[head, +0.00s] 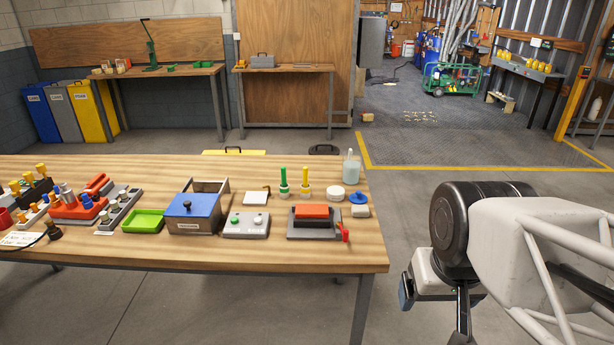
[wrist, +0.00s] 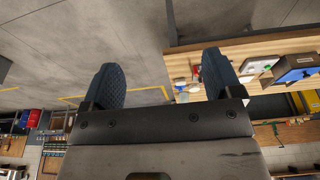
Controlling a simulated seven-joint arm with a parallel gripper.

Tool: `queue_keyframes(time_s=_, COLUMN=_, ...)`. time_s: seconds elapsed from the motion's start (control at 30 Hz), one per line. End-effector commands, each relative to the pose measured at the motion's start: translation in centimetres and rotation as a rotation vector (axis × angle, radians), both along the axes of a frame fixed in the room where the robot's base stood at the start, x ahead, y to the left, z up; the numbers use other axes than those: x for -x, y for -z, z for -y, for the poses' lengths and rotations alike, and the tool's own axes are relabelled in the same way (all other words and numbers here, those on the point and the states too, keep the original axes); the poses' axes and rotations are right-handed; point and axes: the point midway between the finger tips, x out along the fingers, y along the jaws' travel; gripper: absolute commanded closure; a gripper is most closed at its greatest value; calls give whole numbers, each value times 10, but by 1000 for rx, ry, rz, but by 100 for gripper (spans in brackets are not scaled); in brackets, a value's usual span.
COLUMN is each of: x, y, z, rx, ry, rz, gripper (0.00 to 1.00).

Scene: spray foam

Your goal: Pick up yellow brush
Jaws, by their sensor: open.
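The yellow brush (head: 305,182) stands upright on the wooden table in the head view, near the table's back right part. A similar green brush (head: 284,182) stands just left of it. My gripper (wrist: 162,80) is open and empty, with its two blue-padded fingers wide apart in the wrist view. In the head view my gripper (head: 406,291) is off the table's right side, well apart from the brush. The wrist view shows the table tilted, and the yellow brush cannot be made out clearly there.
On the table (head: 290,258), a white round item (head: 336,192), a blue-topped item (head: 358,197) and a clear bottle (head: 351,169) are right of the brush. A red-topped block (head: 312,214) on a grey base is in front. A blue-lidded box (head: 195,210) is left. Floor right of the table is clear.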

Motion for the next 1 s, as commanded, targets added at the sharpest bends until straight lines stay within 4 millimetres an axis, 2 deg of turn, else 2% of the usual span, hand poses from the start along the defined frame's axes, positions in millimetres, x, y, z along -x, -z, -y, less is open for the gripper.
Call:
queue_keyframes(time_s=0.03, x=0, y=0, z=0, rx=0, ry=0, rz=0, gripper=23)
queue_keyframes(time_s=0.2, x=0, y=0, z=0, rx=0, ry=0, rz=0, gripper=49)
queue_keyframes(time_s=0.5, x=-1, y=0, z=0, rx=0, ry=1, rz=0, gripper=49)
queue_keyframes(time_s=0.67, x=-8, y=-4, z=-1, rx=-4, ry=11, rz=-3, gripper=49)
queue_keyframes(time_s=0.87, x=-34, y=-17, z=-4, rx=-14, ry=50, rz=-12, gripper=49)
queue_keyframes(time_s=1.0, x=-64, y=-29, z=-7, rx=-27, ry=96, rz=-23, gripper=49)
